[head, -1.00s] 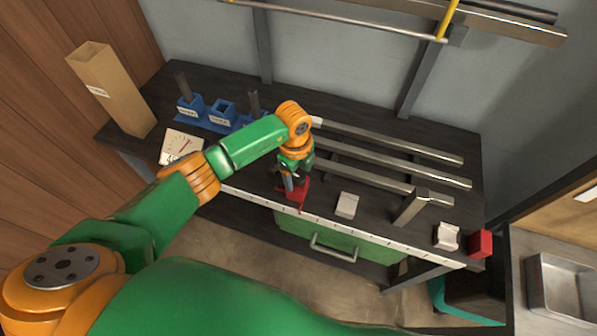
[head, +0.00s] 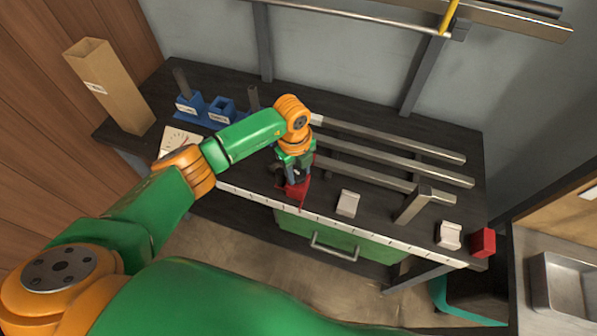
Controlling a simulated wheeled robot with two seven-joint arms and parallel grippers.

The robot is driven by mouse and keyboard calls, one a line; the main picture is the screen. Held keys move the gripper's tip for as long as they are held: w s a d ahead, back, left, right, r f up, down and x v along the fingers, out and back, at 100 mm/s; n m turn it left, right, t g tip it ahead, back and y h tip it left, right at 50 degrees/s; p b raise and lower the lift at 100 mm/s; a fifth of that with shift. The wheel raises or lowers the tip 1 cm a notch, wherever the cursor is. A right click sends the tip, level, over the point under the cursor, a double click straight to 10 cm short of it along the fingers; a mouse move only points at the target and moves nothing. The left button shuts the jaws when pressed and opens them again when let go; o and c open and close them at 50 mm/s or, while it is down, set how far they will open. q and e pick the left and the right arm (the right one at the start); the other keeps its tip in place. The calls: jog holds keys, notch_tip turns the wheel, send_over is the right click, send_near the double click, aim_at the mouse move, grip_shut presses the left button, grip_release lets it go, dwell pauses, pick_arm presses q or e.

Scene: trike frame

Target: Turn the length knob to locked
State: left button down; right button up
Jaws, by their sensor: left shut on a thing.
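My left gripper (head: 295,181) points down at the front of the workbench, over a red block-like fixture (head: 300,194). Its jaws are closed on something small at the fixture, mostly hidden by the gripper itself. A dark round part (head: 279,169) shows just left of the gripper; I cannot tell whether it is the length knob. No locked mark can be read from here. My right gripper is not in view.
Metal bars (head: 390,145) lie across the bench to the right. Blue holders (head: 221,110), a tall cardboard box (head: 108,80) and a white dial card (head: 178,143) stand left. Pale blocks (head: 347,203) and a red block (head: 482,242) sit along the front right.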

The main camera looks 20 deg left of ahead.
pick_arm(q)
jog(key=m+b, duration=0.2)
jog(key=m, duration=0.1)
jog(key=shift+f+m, duration=0.15)
jog(key=shift+m, duration=0.15)
jog(key=m+b, duration=0.2)
jog(key=m, duration=0.1)
jog(key=shift+w+m+b, duration=0.1)
jog(key=shift+m+b, duration=0.2)
jog(key=shift+b, duration=0.05)
jog(key=m+b, duration=0.3)
jog(key=m, duration=0.1)
jog(key=shift+m+g, duration=0.3)
jog(key=m+b, duration=0.2)
jog(key=m, duration=0.1)
jog(key=shift+m+b, duration=0.3)
jog(key=m+b, duration=0.1)
jog(key=m, duration=0.1)
jog(key=shift+m, duration=0.4)
jog(key=m+b, duration=0.1)
jog(key=m, duration=0.2)
jog(key=shift+w+m+g, duration=0.1)
jog(key=shift+m+g, duration=0.2)
jog(key=m+b, duration=0.1)
jog(key=m, duration=0.2)
jog(key=shift+r+m, duration=0.2)
jog(key=shift+m, duration=1.9)
